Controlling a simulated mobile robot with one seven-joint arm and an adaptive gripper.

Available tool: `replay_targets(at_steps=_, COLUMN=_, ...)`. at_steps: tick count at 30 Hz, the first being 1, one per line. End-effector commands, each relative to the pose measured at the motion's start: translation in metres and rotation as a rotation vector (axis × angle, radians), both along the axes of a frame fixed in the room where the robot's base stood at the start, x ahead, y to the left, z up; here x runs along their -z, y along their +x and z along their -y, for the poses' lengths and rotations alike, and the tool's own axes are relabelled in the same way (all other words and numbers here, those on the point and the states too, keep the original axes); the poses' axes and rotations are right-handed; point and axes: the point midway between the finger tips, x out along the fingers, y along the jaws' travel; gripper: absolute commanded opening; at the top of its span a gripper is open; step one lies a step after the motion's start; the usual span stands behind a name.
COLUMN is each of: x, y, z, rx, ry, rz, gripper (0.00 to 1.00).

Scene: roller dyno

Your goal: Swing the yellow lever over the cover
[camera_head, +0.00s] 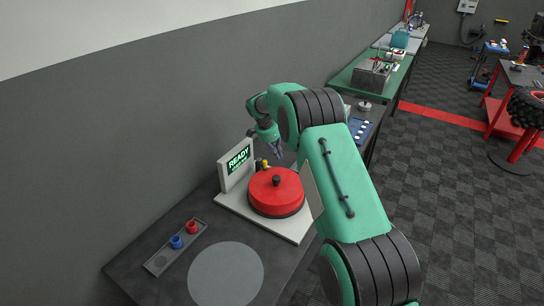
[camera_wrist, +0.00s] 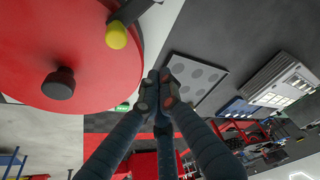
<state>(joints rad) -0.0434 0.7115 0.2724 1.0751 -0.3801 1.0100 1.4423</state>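The round red cover (camera_head: 290,192) with a black knob (camera_head: 276,181) sits on a pale base plate. The lever's yellow ball (camera_head: 265,163) shows at the cover's far edge, beside a dark post. In the wrist view the yellow ball (camera_wrist: 116,36) on its dark arm overlaps the rim of the red cover (camera_wrist: 40,40); I cannot tell its height above it. My gripper (camera_head: 278,150) is above and behind the lever, apart from it. In the wrist view my gripper (camera_wrist: 161,80) has its fingertips together with nothing between them.
A panel reading READY (camera_head: 238,160) stands at the plate's back left. A grey tray (camera_head: 160,262) holds a blue and a red piece. A grey disc (camera_head: 226,275) marks the table's front. A blue panel (camera_head: 360,130) and a green bench (camera_head: 345,78) lie beyond my arm.

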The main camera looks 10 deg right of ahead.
Motion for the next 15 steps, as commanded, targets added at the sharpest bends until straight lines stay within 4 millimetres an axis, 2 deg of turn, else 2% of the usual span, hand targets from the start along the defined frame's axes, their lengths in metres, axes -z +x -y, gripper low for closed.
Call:
replay_targets(at_steps=1, x=-0.015, y=0.0, z=-0.008, rx=-0.004, ry=0.0, rz=0.006, gripper=0.0)
replay_targets(at_steps=6, x=-0.045, y=-0.002, z=-0.017, rx=-0.003, ry=0.001, rz=0.005, gripper=0.0)
replay_targets(at_steps=15, x=-0.082, y=-0.006, z=-0.031, rx=-0.004, ry=0.001, rz=0.004, gripper=0.0)
